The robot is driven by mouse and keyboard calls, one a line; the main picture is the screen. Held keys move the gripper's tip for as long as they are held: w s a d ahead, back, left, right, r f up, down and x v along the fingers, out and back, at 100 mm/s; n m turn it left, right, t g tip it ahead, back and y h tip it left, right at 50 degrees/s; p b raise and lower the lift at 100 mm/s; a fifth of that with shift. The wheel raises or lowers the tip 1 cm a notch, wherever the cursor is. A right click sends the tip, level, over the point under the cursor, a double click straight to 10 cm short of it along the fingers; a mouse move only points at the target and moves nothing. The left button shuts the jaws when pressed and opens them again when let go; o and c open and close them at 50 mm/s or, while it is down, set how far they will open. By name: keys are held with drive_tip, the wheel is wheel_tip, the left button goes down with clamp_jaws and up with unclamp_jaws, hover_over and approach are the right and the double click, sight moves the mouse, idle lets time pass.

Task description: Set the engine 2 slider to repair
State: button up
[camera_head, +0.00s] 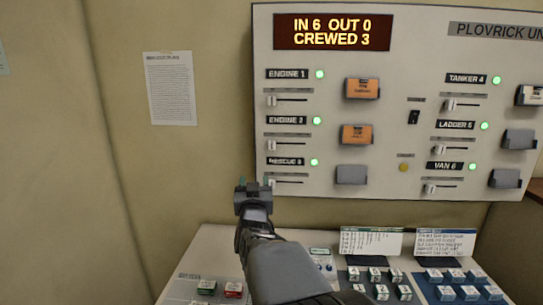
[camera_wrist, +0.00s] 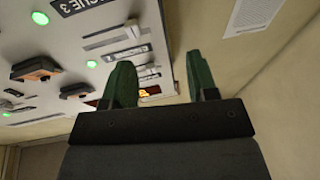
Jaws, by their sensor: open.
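The engine 2 slider (camera_head: 271,146) is a small white knob at the left end of its slot, under the ENGINE 2 label (camera_head: 287,120) on the wall panel. A green light (camera_head: 316,120) glows beside that label. My gripper (camera_head: 254,184) is below and left of this slider, near the panel's lower left edge, and touches no slider that I can see. In the wrist view its two green fingers (camera_wrist: 161,78) stand apart with nothing between them. The engine 2 slider's position markings are too small to read.
The engine 1 slider (camera_head: 271,100) is above and the rescue 3 slider (camera_head: 272,182) below, close to my gripper. Card holders (camera_head: 357,134) jut from the panel (camera_head: 400,60). A desk (camera_head: 215,245) with blocks lies below. Bare wall (camera_head: 185,180) is free at left.

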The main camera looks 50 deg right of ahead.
sight(272, 146)
drive_tip(key=w+d+r+h+p, duration=0.1)
drive_tip(key=w+d+r, duration=0.1)
drive_tip(key=d, duration=0.2)
drive_tip(key=w+d+r+m+h+p, duration=0.1)
drive_tip(key=d+r+p, duration=0.1)
drive_tip(key=d, duration=0.2)
drive_tip(key=w+d+r+g+h+p, duration=0.1)
drive_tip(key=w+d+r+p, duration=0.1)
drive_tip(key=d, duration=0.3)
drive_tip(key=shift+w+r+m, duration=0.15)
drive_tip(key=shift+w+m, duration=0.15)
drive_tip(key=shift+w, duration=0.05)
clamp_jaws()
